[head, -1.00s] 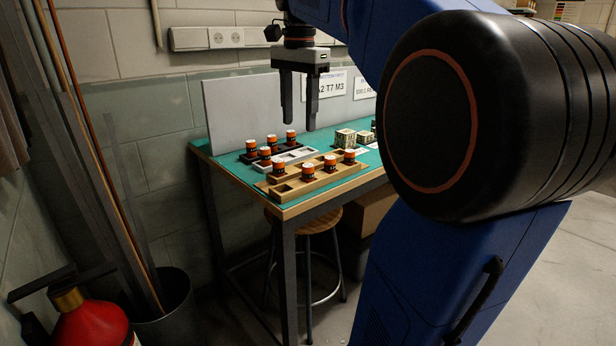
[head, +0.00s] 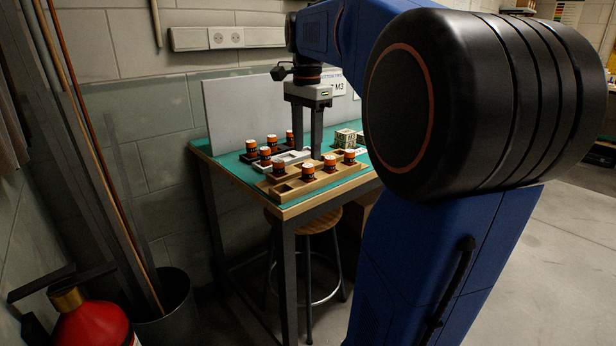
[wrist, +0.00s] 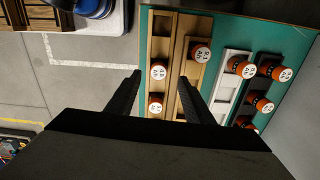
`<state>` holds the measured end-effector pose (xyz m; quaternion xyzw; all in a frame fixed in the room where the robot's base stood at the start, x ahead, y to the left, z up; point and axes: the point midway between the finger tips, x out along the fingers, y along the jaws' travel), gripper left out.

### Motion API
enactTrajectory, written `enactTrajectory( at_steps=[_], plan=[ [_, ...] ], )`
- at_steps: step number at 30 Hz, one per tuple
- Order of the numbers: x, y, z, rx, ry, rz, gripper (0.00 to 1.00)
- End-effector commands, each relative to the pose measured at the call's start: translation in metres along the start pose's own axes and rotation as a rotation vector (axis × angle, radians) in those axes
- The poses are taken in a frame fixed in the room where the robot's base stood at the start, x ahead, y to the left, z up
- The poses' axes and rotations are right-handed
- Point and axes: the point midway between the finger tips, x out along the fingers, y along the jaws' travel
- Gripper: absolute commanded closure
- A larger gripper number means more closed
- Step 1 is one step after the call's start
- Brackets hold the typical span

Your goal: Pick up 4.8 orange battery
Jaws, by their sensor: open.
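Several orange-and-black batteries with white, labelled tops stand in trays on the bench. In the wrist view one battery (wrist: 158,71) and another below it (wrist: 155,107) stand in the left row of a wooden tray (wrist: 161,25). A third (wrist: 200,53) stands in its right row. The labels are too small to read surely, so I cannot tell which is 4.8. My gripper (head: 306,148) points down over the trays, open and empty. In the wrist view its fingers (wrist: 160,82) appear either side of the left row; their height above the batteries is unclear.
A white tray (wrist: 233,88) with a battery (wrist: 243,68) and a dark tray with several batteries (wrist: 278,72) lie beside the wooden tray. Patterned blocks (head: 345,138) stand to the right. A grey panel (head: 235,105) backs the bench. A stool (head: 318,222) is underneath.

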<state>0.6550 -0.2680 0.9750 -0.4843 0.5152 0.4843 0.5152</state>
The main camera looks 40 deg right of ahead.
Motion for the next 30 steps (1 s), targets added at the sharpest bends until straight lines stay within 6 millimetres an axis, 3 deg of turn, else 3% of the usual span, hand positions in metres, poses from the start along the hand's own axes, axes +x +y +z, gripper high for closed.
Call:
enactTrajectory(
  at_steps=[8, 18, 28, 30],
  plan=[
    [0.018, 0.001, 0.000, 0.000, 0.000, 0.001, 0.53],
    [0.060, 0.003, 0.000, 0.000, 0.000, 0.001, 0.53],
    [0.065, 0.002, 0.000, 0.000, 0.000, 0.000, 0.53],
    [0.065, 0.002, 0.000, 0.000, 0.000, 0.000, 0.69]
  ],
)
